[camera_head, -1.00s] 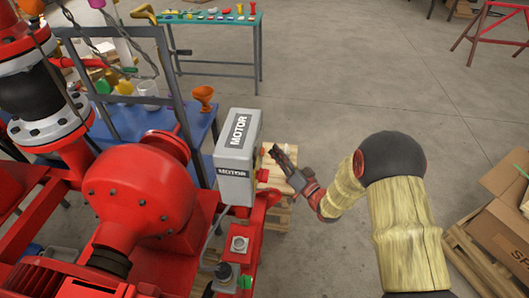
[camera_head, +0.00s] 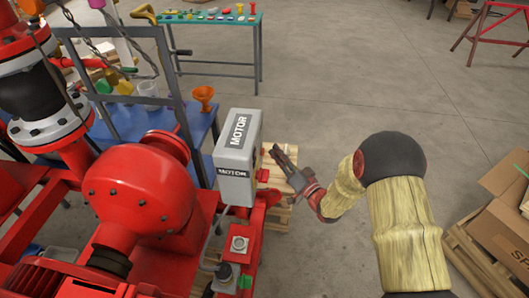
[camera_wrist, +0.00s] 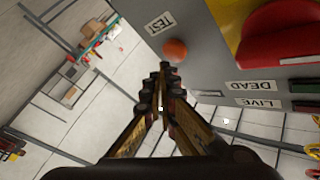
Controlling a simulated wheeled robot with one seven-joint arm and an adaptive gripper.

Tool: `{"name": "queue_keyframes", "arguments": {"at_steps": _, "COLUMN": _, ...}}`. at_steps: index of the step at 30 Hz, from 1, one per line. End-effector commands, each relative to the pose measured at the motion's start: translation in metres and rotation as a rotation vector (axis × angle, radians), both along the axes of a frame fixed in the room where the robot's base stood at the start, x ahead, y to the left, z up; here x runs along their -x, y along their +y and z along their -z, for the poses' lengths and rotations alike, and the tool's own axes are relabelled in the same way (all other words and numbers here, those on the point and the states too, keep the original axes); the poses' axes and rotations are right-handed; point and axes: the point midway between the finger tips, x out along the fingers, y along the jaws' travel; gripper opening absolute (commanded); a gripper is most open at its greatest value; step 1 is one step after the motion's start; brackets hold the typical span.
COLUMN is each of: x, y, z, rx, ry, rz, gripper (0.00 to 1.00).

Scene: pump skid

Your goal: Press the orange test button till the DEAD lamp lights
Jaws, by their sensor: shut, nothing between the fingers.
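The orange test button (camera_wrist: 176,50) is on the face of the grey panel, beside a TEST label (camera_wrist: 160,22), in the wrist view. The panel belongs to the grey MOTOR box (camera_head: 240,130); the button is hidden in the head view. My gripper (camera_wrist: 163,72) is shut and empty, with its tips just below the button in the picture. I cannot tell whether they touch it. In the head view my gripper (camera_head: 276,151) is close to the right side of the box. The DEAD lamp (camera_wrist: 304,87), by its DEAD label (camera_wrist: 254,86), looks dark green and unlit.
A red handle (camera_wrist: 280,35) on a yellow plate is right of the button. The LIVE label (camera_wrist: 258,102) and a dark lamp (camera_wrist: 306,106) sit below DEAD. The red pump (camera_head: 140,195) is left of the box. Open floor (camera_head: 370,80) lies behind and right.

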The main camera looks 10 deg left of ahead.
Motion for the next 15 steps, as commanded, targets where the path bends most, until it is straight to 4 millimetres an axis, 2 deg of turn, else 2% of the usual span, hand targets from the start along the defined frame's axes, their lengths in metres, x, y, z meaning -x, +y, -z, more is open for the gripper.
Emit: {"name": "queue_keyframes", "arguments": {"at_steps": 15, "x": 0.0000, "y": 0.0087, "z": -0.0007, "rx": 0.000, "ry": -0.001, "rz": -0.001, "gripper": 0.00}}
